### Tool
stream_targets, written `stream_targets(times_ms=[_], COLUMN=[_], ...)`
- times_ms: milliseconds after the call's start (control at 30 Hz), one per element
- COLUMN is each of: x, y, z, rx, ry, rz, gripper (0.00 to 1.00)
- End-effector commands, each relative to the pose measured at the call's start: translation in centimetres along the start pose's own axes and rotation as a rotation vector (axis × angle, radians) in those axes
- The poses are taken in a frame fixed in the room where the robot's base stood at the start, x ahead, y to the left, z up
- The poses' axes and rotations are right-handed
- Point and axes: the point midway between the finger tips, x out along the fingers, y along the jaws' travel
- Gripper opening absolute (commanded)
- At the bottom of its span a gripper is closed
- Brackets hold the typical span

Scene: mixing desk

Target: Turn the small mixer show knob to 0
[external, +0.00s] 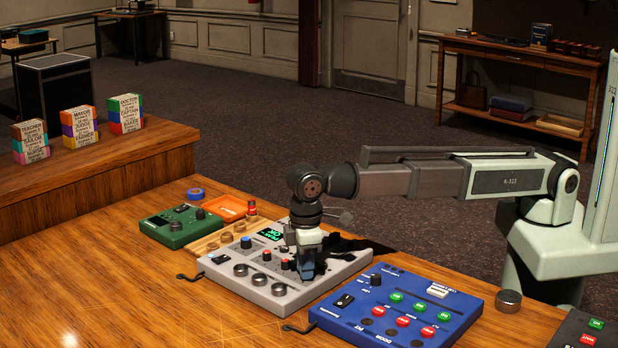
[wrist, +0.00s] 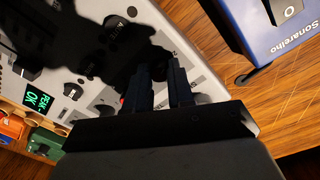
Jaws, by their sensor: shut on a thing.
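The grey mixer (external: 335,275) lies on the wooden desk and has several knobs and a green lit display (external: 270,234). My gripper (external: 306,274) points down over the right part of the mixer and is shut on a small knob there. The fingers hide that knob, so its pointer and label cannot be read. In the wrist view, the two dark fingers (wrist: 160,85) reach down to the grey panel, and a dark shadow covers much of it. The display also shows in the wrist view (wrist: 38,98).
A blue panel (external: 455,305) with green and red buttons is close on the right. A green box (external: 180,227) and an orange tray (external: 226,207) are at the left. Small red-and-black knobs (external: 284,263) stand beside the gripper. A round metal piece (external: 508,302) is at far right.

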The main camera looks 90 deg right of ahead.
Motion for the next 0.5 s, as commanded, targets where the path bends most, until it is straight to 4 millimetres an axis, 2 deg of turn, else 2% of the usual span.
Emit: stream_targets(times_ms=[500], x=[-0.01], y=[0.04], z=[0.06], rx=[-0.466], ry=[0.021], rz=[0.001], gripper=[0.0])
